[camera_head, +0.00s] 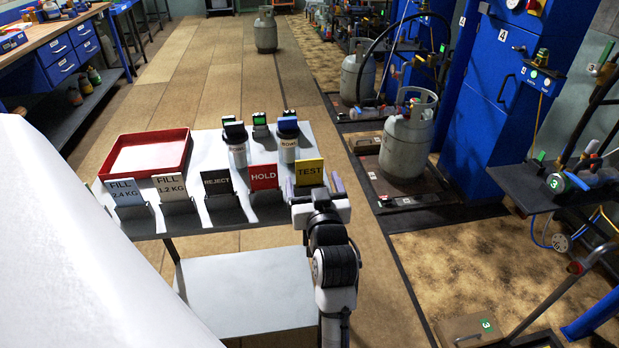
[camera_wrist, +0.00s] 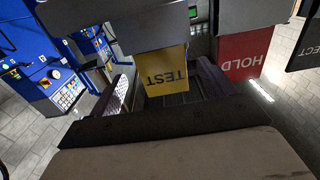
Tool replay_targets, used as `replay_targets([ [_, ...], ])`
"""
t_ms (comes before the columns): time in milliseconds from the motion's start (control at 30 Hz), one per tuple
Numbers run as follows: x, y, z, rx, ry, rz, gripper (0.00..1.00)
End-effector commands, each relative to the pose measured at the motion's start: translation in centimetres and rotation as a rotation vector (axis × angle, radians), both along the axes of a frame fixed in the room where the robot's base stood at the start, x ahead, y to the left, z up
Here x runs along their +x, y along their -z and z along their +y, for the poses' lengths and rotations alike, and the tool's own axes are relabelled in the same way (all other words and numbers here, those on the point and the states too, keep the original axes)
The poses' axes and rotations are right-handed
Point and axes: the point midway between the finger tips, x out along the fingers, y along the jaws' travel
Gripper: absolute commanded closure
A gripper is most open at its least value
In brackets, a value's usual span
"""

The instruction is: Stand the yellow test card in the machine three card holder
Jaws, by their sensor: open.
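The yellow test card (camera_head: 309,172) stands at the right end of a row of cards on the trolley's near edge. It also shows upside down in the wrist view (camera_wrist: 166,70), with its lower end in a dark holder (camera_wrist: 168,28). My gripper (camera_head: 314,188) is open at the card, with one finger on each side. In the wrist view my gripper (camera_wrist: 168,88) shows a gap between each finger and the card. Green number 3 labels mark the machine three shelf (camera_head: 556,183) and a floor plate (camera_head: 487,325) at right. I cannot make out a machine three card holder.
The red hold card (camera_head: 263,177) stands close left of the yellow card, then the reject card (camera_head: 217,182) and two fill cards. A red tray (camera_head: 148,155) and dark-capped containers (camera_head: 236,145) share the trolley top. A gas cylinder (camera_head: 407,145) stands right of the trolley. Floor between is clear.

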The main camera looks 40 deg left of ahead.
Motion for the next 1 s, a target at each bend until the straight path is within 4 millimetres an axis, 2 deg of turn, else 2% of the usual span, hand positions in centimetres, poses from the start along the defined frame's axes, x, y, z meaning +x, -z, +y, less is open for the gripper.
replay_targets([
  [333, 2.7, 0.0, 3.6, 0.001, 0.0, -0.001, 0.18],
  [667, 3.1, 0.2, 4.1, 0.001, 0.0, -0.001, 0.18],
  [1000, 3.1, 0.2, 4.1, 0.001, 0.0, -0.001, 0.63],
])
